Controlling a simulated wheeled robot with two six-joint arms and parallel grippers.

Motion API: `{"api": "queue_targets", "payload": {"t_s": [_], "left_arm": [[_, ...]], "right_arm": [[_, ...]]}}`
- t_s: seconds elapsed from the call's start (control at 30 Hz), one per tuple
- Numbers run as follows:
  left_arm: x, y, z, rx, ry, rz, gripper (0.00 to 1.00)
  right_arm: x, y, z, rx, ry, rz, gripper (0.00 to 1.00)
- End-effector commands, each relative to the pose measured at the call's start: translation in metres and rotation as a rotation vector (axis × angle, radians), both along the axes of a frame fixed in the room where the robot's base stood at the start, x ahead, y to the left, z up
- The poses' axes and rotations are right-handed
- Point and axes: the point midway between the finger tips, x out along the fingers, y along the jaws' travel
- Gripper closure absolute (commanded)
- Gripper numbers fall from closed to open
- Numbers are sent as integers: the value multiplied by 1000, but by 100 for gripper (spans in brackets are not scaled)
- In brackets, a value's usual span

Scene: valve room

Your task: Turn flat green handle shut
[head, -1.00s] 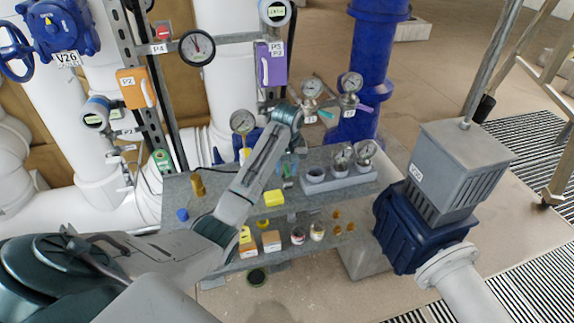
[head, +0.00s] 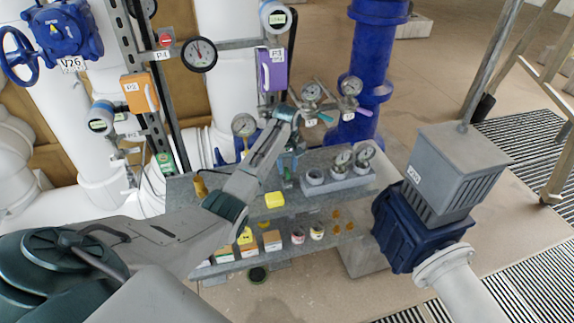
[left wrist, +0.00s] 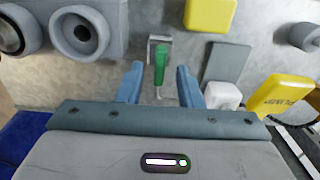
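The flat green handle (left wrist: 161,62) sits on a small metal fitting and stands out from the grey surface in the left wrist view. It also shows as a small green piece (head: 288,174) under my gripper in the head view. My left gripper (left wrist: 159,75) is open, with one blue finger on each side of the handle. Gaps show between the handle and both fingers, so neither appears to touch it. In the head view my left gripper (head: 289,162) points down at the bench. My right gripper is not in view.
A grey block with round cups (head: 336,180) stands right of the gripper. A yellow box (head: 274,200) lies close by in front. Gauges with coloured levers (head: 312,92) rise behind. A blue motor valve (head: 415,232) stands at right. Open floor lies beyond.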

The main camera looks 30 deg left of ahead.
Motion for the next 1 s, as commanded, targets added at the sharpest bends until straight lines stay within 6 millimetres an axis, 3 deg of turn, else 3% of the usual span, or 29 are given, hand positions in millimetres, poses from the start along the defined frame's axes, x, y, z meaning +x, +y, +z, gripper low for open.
{"api": "queue_targets", "payload": {"t_s": [0.4, 0.43, 0.6, 1.0], "left_arm": [[0, 0, -12, 0, 0, -1, 67], [0, 0, -12, 0, 0, -1, 69], [0, 0, -12, 0, 0, 0, 100], [0, 0, -11, 0, 1, -46, 100]], "right_arm": [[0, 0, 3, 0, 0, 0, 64], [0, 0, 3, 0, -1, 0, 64], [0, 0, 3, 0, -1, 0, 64], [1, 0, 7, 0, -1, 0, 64]]}}
